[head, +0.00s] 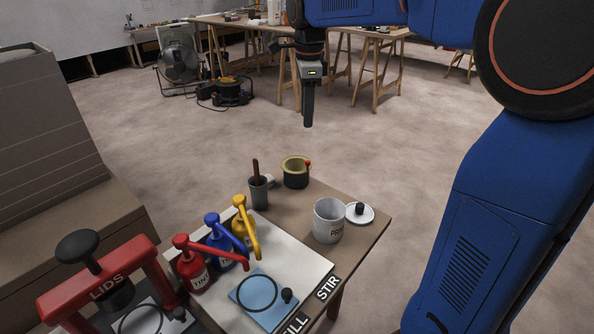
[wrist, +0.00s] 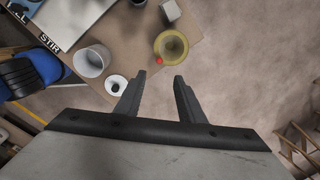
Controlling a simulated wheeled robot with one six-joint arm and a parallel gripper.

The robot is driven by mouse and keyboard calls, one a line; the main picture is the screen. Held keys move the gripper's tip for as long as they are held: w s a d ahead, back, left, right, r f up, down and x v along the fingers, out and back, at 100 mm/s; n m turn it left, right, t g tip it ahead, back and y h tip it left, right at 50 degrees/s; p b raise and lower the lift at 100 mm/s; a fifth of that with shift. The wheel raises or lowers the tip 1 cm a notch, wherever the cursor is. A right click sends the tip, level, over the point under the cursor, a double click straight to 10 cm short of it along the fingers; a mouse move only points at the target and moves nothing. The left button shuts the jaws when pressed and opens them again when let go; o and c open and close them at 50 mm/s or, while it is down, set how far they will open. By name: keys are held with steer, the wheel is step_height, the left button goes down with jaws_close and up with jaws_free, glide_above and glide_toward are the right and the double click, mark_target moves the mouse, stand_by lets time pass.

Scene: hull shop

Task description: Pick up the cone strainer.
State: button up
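What looks like the cone strainer (head: 292,162) is a yellow round rim with a red tab, seated in a short dark cylindrical holder (head: 296,181) at the table's far corner. In the wrist view the yellow ring (wrist: 158,47) shows from above, beyond my fingertips and a little right of centre. Its lower part is hidden in the holder. My gripper (head: 308,124) hangs pointing down, above and apart from it. In the wrist view my gripper (wrist: 161,77) is open, with nothing between its fingers.
A white pot (head: 328,222) and a white lid with a black knob (head: 360,214) stand near the strainer. A grey cup (head: 258,194) with a brown stick is left of it. Red, blue and yellow pump bottles (head: 192,272) stand nearer.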

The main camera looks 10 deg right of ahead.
glide_above(308, 162)
steer(key=f, duration=1.1)
steer(key=shift+a, duration=0.35)
steer(key=shift+w+d+f, duration=0.1)
steer(key=shift+d+f, duration=0.1)
steer(key=shift+f, duration=1.1)
steer(key=shift+d+f, duration=0.15)
steer(key=shift+f, duration=1.1)
jaws_close()
